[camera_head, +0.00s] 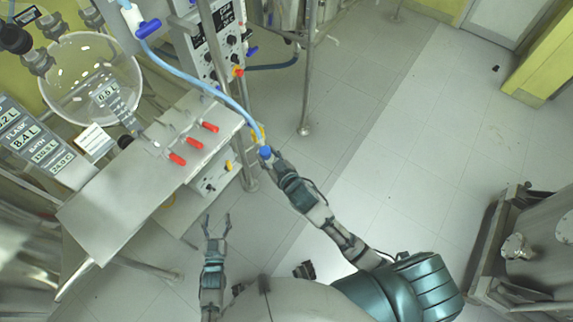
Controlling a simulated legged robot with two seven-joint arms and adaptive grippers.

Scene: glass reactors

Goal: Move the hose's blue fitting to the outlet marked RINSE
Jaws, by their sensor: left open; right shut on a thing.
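A light-blue hose (201,84) runs down from a white and blue connector (138,25) at the top left. It ends in a blue fitting (265,152) right of the metal table. My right gripper (268,159) is shut on the blue fitting and holds it in the air past the table's right corner. My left gripper (216,227) is open and empty, below the table's front edge.
A metal table (125,202) carries several red-handled parts (194,143). A glass vessel (92,78) and display panels (35,140) stand behind it. A control panel (222,40) and a vertical pole (308,70) rise beyond.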

